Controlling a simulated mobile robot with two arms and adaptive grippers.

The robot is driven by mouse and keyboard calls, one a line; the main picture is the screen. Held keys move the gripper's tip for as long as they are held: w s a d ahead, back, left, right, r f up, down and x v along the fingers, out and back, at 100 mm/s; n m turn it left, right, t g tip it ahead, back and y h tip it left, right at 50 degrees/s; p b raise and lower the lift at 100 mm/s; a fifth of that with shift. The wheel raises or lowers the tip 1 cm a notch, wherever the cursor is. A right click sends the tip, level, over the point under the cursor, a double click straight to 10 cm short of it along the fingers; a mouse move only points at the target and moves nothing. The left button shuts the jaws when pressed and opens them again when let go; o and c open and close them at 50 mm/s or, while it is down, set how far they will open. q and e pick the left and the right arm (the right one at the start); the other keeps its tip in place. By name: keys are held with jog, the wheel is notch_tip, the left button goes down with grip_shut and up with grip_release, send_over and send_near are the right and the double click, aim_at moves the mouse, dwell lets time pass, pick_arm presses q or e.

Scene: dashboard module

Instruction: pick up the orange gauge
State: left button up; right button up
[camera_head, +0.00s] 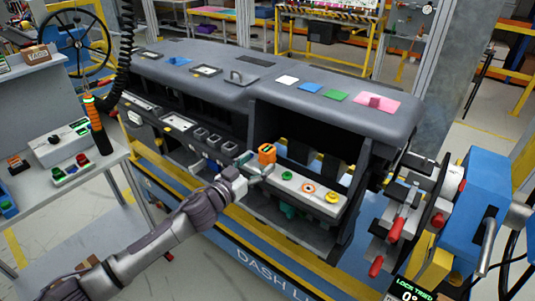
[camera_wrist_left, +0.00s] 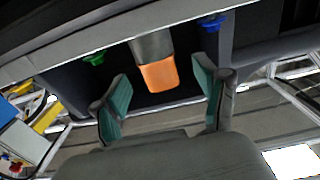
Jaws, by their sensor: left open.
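The orange gauge (camera_head: 267,153) stands at the front of the dashboard module (camera_head: 335,112), at the left end of a pale panel strip in its opening. My left gripper (camera_head: 250,165) is just in front of it, with the arm coming from the lower left. In the left wrist view the gauge (camera_wrist_left: 158,76) shows as an orange block with a grey part, centred between two open green-padded fingers (camera_wrist_left: 161,92). The fingers stand apart from it on both sides, and it lies slightly beyond their tips. My right gripper is not in view.
The pale strip (camera_head: 318,193) also bears a ringed orange button and a yellow knob (camera_head: 332,197). A fixture with red handles (camera_head: 396,229) stands at the right. A grey side table (camera_head: 105,165) with button boxes stands at the left.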

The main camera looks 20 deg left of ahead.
aim_at(263, 160)
pick_arm(q)
jog(key=p+x, duration=0.1)
jog(key=x, duration=0.3)
jog(key=shift+s+d+r, duration=0.1)
jog(key=shift+w+d, duration=0.25)
jog(key=shift+w, duration=0.25)
jog(key=shift+s+a, duration=0.1)
jog(key=shift+c, duration=1)
jog(key=c, duration=1.1)
